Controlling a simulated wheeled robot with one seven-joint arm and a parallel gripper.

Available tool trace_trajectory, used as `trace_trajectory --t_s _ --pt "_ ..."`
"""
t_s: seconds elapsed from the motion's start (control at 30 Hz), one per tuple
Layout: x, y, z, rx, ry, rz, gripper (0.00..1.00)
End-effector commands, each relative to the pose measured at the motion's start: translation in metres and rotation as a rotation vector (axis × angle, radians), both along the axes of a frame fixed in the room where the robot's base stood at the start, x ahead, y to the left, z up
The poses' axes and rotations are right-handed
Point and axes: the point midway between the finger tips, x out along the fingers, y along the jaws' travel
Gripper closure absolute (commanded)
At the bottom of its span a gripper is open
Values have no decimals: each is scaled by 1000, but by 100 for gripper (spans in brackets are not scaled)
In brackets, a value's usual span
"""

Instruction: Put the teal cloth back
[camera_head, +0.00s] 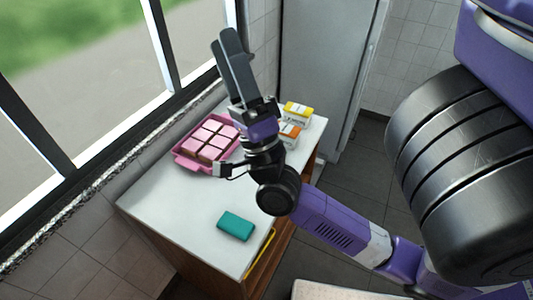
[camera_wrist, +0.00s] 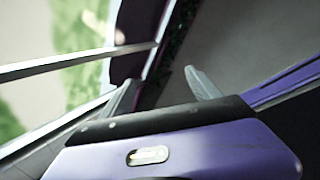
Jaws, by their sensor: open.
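The teal cloth (camera_head: 236,226) lies folded into a small flat block near the front of the white counter top (camera_head: 165,201). It is in full view in the head view and nothing covers it. My gripper (camera_head: 231,56) is raised above the counter, well apart from the cloth, with its fingers pointing up. In the wrist view my gripper (camera_wrist: 165,90) shows two grey fingers spread apart with nothing between them. The cloth does not show in the wrist view.
A pink tray (camera_head: 180,163) with several pink-topped square pieces stands at the counter's back left. A yellow-and-white box (camera_head: 298,112) and an orange-and-white box (camera_head: 289,133) stand behind my arm. A yellow bar (camera_head: 262,252) runs along the front right edge. A window (camera_head: 90,70) borders the left.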

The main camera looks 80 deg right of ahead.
Motion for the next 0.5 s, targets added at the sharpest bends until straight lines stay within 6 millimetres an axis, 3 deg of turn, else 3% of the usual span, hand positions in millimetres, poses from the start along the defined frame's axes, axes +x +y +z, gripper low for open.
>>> trace_trajectory --t_s 0.13,0.27,0.37,0.5 --pt "17 46 -62 -161 356 -47 28" --pt "14 85 -124 -313 647 -76 28" --pt "0 115 -173 -433 859 -84 28" --pt "-35 154 -236 -601 1128 -72 28"
